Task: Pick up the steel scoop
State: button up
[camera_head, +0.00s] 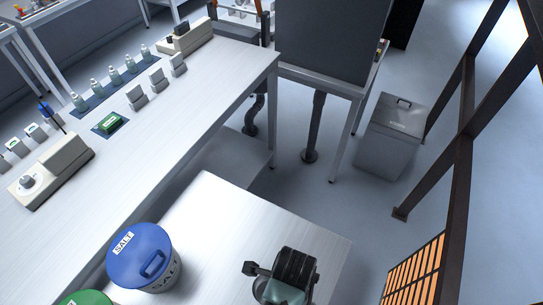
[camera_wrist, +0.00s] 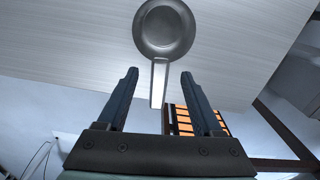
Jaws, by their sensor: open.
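The steel scoop (camera_wrist: 165,28) has a round grey bowl at the top of the wrist view. Its pale flat handle (camera_wrist: 158,82) points down toward my gripper. It lies at the edge of a light, brushed surface, and the handle's end reaches past that edge in the picture. My gripper (camera_wrist: 159,75) is open, with one dark finger on each side of the handle's line and visible gaps on both sides. In the head view my arm's end covers part of the near table, and I cannot make out the scoop clearly there.
A blue-lidded salt bin (camera_head: 145,257) stands left on the near table (camera_head: 215,205); a green lid (camera_head: 85,298) shows beside it. A long bench (camera_head: 150,130) holds bottles and a scale-like device (camera_head: 52,172). A grey lidded bin (camera_head: 392,135) stands on open floor. An orange grille (camera_wrist: 180,122) shows beyond the table.

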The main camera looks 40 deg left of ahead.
jog(key=shift+d+f, duration=0.1)
jog(key=shift+f, duration=2.25)
jog(key=shift+c, duration=0.3)
grip_shut()
